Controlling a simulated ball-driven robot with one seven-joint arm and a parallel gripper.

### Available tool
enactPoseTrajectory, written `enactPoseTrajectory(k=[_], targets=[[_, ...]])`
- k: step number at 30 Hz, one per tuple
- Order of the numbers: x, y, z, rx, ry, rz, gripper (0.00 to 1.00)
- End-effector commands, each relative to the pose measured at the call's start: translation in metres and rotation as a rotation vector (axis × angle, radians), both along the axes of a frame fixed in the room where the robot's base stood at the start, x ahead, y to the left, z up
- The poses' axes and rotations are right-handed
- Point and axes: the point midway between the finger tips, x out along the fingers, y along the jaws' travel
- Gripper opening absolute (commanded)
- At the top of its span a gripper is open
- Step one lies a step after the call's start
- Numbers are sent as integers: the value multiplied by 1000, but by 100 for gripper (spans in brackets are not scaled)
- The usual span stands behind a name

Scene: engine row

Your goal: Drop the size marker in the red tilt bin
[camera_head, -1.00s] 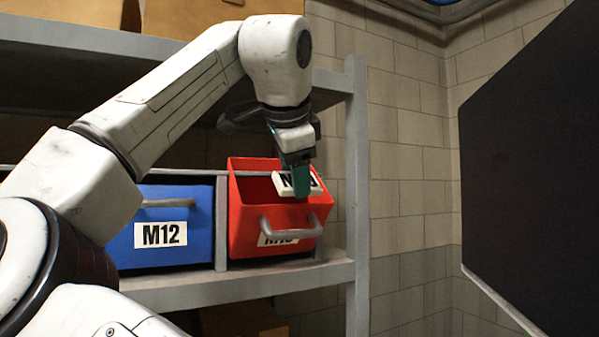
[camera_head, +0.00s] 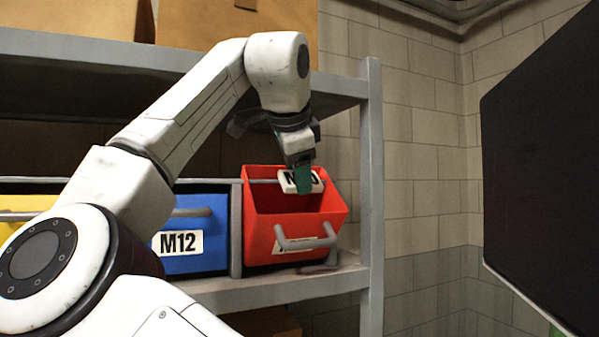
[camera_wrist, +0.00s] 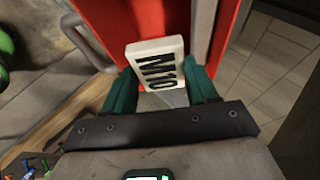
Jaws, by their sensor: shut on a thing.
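The red tilt bin (camera_head: 331,214) sits at the right end of the shelf, tilted forward with its top open and a grey handle on its front. My gripper (camera_head: 303,184) is shut on the size marker (camera_head: 287,182), a white block with black lettering. In the head view the gripper and marker are at the bin's open top. The wrist view shows the red bin (camera_wrist: 110,22) just beyond the marker. The bin's own label is mostly hidden by its handle.
A blue bin (camera_head: 205,258) labelled M12 stands left of the red bin, past a grey divider (camera_head: 236,228). A yellow bin (camera_head: 35,203) is farther left. The shelf post (camera_head: 371,200) stands close on the right. A dark panel (camera_head: 540,170) fills the far right.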

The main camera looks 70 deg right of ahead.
Motion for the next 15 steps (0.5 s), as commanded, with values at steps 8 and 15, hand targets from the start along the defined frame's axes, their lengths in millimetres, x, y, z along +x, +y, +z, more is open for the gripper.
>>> enactPoseTrajectory(k=[8,15], targets=[[0,0,0,0,0,0,61],[0,0,0,0,0,0,84]])
